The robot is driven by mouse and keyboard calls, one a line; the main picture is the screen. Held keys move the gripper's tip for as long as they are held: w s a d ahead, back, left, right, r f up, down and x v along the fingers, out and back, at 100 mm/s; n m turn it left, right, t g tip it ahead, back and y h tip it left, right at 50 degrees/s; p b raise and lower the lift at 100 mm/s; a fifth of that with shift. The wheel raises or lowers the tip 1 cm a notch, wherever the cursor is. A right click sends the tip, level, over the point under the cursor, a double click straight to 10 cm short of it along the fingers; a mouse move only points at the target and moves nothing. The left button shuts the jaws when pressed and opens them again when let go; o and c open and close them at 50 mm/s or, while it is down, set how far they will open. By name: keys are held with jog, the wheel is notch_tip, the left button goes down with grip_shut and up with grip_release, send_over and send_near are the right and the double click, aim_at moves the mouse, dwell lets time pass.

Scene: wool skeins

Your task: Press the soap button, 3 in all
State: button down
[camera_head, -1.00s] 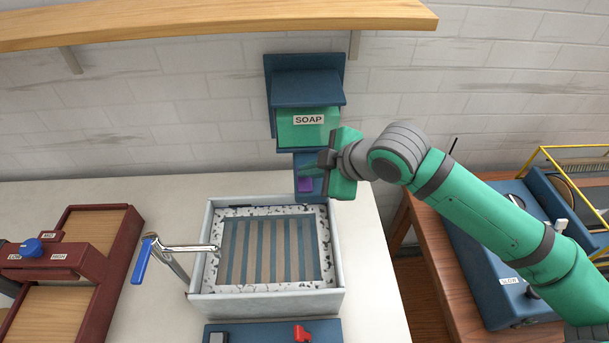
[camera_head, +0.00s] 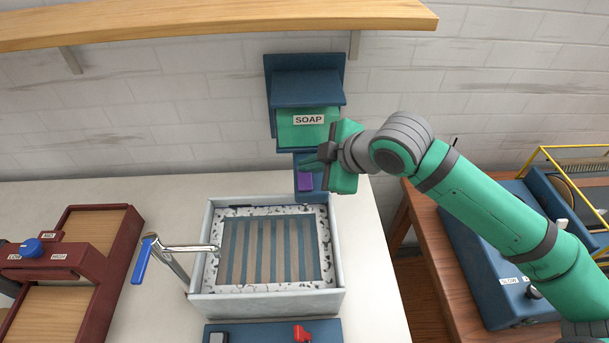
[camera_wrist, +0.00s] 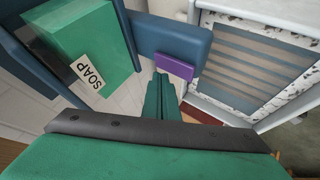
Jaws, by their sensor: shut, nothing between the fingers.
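The soap dispenser (camera_head: 307,129) is a green box in a dark blue housing on the wall, labelled SOAP. Below it, on a blue panel, is a purple button (camera_head: 305,183). My gripper (camera_head: 308,164) is shut and empty, its fingertips just above the button in the head view. In the wrist view the shut green fingers (camera_wrist: 160,92) point toward the blue panel, with the purple button (camera_wrist: 174,67) close to the right of the tips. I cannot tell whether they touch it.
A grey speckled basin (camera_head: 336,262) with a striped bottom stands below the dispenser, with a blue-handled tap (camera_head: 146,260) at its left. A wooden shelf (camera_head: 210,22) runs above. A red-brown box (camera_head: 100,262) is left and a blue machine (camera_head: 480,255) right.

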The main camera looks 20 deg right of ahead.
aim_at(308, 179)
jog(key=shift+r, duration=2.5)
dwell(0.4)
dwell(0.5)
notch_tip(308, 179, up, 4)
jog(key=shift+f, duration=0.1)
dwell(0.5)
